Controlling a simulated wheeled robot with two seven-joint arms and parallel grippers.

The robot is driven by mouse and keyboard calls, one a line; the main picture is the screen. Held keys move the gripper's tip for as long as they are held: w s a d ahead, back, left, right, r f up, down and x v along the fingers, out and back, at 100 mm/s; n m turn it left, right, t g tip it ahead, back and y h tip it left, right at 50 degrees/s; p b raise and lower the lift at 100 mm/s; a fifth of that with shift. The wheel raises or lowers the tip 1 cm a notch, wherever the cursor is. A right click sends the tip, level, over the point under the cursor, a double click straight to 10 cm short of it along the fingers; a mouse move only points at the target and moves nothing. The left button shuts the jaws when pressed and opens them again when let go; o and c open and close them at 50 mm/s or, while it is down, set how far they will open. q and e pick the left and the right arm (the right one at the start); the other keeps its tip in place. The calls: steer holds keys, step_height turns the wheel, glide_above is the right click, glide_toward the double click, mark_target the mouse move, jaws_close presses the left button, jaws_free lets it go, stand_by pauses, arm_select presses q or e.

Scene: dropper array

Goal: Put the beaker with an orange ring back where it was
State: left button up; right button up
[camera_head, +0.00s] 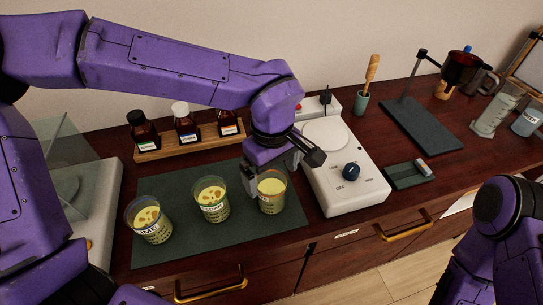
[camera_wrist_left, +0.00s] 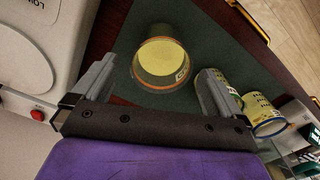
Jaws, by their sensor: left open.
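The beaker with an orange ring (camera_head: 271,199) stands upright at the right end of the dark green mat (camera_head: 175,252), holding yellow liquid. In the left wrist view its orange rim (camera_wrist_left: 160,84) lies between my finger tips, with space on both sides. My left gripper (camera_head: 283,172) is open at this beaker, pointing down, and its fingers partly cover the rim. The fingers also show spread apart in the left wrist view (camera_wrist_left: 157,70). My right arm is at the lower right of the head view, but its gripper is not visible.
A green-ringed beaker (camera_head: 211,203) and a blue-ringed beaker (camera_head: 151,226) stand left on the mat. A white hotplate device (camera_head: 355,198) with a dark knob is close on the right. A wooden rack (camera_head: 150,155) with brown bottles stands behind.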

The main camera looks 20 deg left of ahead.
arm_select(q)
step_height(320, 180, up, 7)
steer(key=shift+f, duration=0.1)
stand_by(0.5)
